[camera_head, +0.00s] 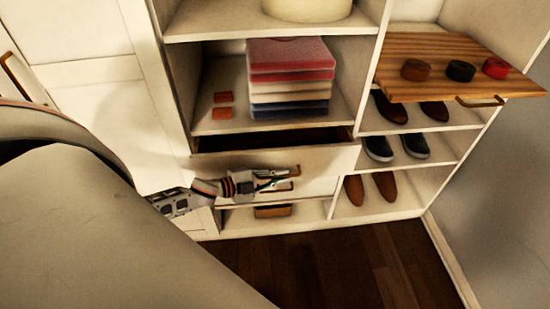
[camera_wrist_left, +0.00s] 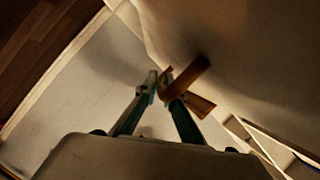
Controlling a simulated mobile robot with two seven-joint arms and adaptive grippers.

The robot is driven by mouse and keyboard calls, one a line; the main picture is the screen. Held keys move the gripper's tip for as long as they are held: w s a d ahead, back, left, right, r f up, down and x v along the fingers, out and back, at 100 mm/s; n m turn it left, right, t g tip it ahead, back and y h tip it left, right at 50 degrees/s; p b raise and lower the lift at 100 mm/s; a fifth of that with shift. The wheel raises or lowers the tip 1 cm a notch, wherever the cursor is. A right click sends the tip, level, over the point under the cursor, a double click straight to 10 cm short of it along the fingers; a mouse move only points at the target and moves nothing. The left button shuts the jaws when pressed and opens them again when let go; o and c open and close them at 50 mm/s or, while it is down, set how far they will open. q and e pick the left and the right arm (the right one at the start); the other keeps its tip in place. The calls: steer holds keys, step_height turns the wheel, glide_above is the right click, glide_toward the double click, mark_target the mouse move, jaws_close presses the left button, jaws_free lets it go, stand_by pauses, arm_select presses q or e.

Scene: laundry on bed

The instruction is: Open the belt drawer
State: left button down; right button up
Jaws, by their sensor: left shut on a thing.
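A white drawer (camera_head: 335,165) under the folded-clothes shelf stands partly pulled out, with a dark gap behind its front. My left gripper (camera_head: 280,180) is at this drawer front, shut on a handle. In the left wrist view, the fingertips (camera_wrist_left: 160,88) meet at the brass-brown handle (camera_wrist_left: 188,77), which partly hides one finger. The drawer's inside is too dark to read. A wooden pull-out board (camera_head: 440,48) at the upper right carries brown, black and red rolled belts (camera_head: 461,71). My right gripper is not in view.
Folded clothes (camera_head: 289,80) and two small orange items fill the shelf above. Shoes (camera_head: 395,147) stand on shelves at right. A lower compartment holds a brown item (camera_head: 272,211). The dark wooden floor (camera_head: 345,265) in front is clear.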

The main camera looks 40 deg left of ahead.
arm_select(q)
steer(key=s+d+p, duration=0.5)
steer(key=s+d, duration=1.2)
steer(key=s, duration=0.1)
steer(key=shift+s, duration=0.35)
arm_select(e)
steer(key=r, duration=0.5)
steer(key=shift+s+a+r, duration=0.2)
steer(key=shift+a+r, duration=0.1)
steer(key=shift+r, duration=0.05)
arm_select(q)
steer(key=c, duration=2.2)
jaws_free()
steer(key=shift+o, duration=0.2)
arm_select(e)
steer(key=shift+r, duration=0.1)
arm_select(q)
steer(key=v, duration=1.2)
